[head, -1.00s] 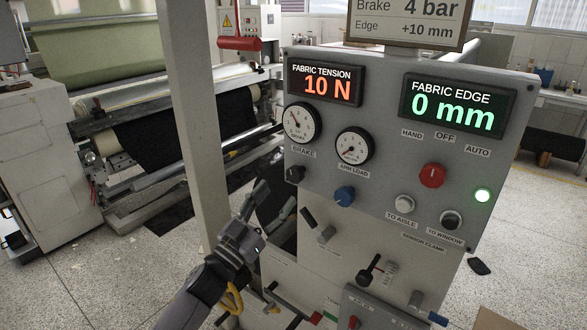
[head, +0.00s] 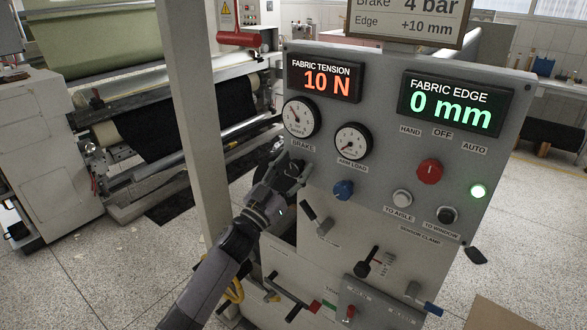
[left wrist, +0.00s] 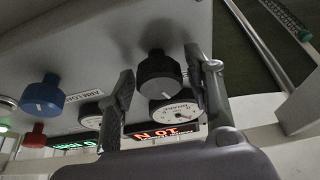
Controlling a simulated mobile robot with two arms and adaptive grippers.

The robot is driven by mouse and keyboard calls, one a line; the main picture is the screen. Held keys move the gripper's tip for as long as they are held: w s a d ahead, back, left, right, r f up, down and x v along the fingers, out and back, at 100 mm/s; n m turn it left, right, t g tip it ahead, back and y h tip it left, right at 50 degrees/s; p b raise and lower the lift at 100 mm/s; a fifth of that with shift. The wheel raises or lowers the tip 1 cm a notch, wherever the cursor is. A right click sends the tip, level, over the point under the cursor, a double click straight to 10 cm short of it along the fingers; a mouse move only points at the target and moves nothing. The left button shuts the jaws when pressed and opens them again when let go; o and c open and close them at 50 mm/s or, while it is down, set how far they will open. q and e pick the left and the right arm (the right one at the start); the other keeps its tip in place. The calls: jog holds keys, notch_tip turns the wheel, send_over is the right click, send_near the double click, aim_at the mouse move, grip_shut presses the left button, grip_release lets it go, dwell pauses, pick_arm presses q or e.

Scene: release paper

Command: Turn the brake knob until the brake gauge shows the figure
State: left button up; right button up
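The brake knob is black and round; in the left wrist view the knob (left wrist: 158,76) sits between the two spread fingers of my left gripper (left wrist: 164,72). A gap shows on the left finger's side; I cannot tell whether the right finger touches it. In the head view my left gripper (head: 287,172) is at the panel below the BRAKE label and mostly hides the knob. The brake gauge (head: 300,118) is a white dial with its needle toward the upper left; its figures are too small to read. A sign (head: 405,17) reads Brake 4 bar, Edge +10 mm. My right gripper is not in view.
The grey panel (head: 385,95) also carries an arm load gauge (head: 352,142), a blue knob (head: 343,190), a red knob (head: 429,171) and displays of 10 N and 0 mm. Levers stick out below. A pale post (head: 192,110) stands left of the panel.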

pick_arm(q)
jog(key=c, duration=0.9)
